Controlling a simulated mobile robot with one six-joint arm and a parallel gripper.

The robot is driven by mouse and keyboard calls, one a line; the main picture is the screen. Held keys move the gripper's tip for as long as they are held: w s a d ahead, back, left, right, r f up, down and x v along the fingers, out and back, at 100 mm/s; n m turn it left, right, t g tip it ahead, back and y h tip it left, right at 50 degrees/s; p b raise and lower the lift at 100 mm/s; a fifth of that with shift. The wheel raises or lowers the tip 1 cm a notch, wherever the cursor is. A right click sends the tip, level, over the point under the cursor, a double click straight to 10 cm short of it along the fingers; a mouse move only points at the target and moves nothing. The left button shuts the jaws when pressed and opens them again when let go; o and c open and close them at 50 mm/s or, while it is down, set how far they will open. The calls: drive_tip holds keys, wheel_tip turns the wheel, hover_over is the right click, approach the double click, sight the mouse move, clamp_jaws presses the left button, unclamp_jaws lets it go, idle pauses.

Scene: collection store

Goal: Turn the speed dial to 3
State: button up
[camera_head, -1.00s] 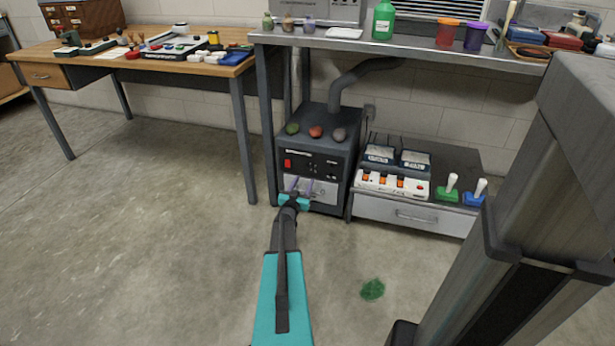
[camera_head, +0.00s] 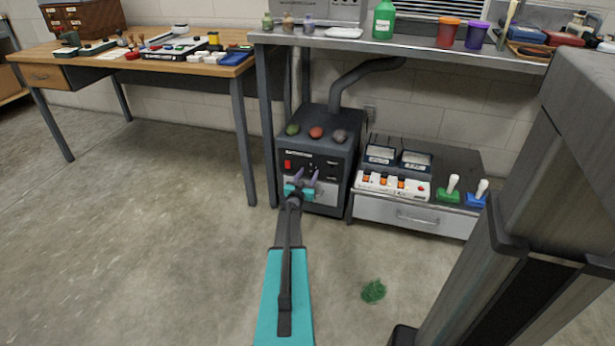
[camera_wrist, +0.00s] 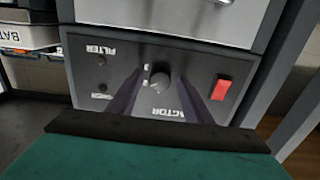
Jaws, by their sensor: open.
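The dark grey extractor unit (camera_head: 341,165) stands on the floor under the metal bench, with a black control panel on its front. In the wrist view the panel (camera_wrist: 118,62) appears upside down, and the round dark speed dial (camera_wrist: 161,81) sits near its middle. Small white marks lie beside the dial, but I cannot read its setting. My gripper (camera_head: 307,174) is open in front of the panel. In the wrist view its two purple fingers (camera_wrist: 161,72) point at the panel, one on each side of the dial, with visible gaps; contact is not evident.
A red rocker switch (camera_wrist: 221,88) is beside the dial, also visible in the head view (camera_head: 288,164). Several rocks lie on top of the unit.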

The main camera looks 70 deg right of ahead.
drive_tip(key=c, duration=1)
drive_tip(key=shift+a, duration=0.15)
drive_tip(key=shift+c, duration=0.4)
drive_tip(key=shift+m, duration=0.3)
drive_tip(key=shift+m+b, duration=0.3)
drive_tip(key=shift+m, duration=0.1)
drive_tip(key=m+b, duration=0.1)
drive_tip(key=m, duration=0.1)
drive_tip(key=m+b, duration=0.1)
drive_tip(key=m, duration=0.1)
drive_tip(key=shift+d+m, duration=0.2)
drive_tip(key=shift+m, duration=0.2)
drive_tip(key=m+b, duration=0.3)
drive_tip(key=m, duration=0.2)
drive_tip(key=shift+m, duration=0.3)
drive_tip(key=shift+r, duration=0.1)
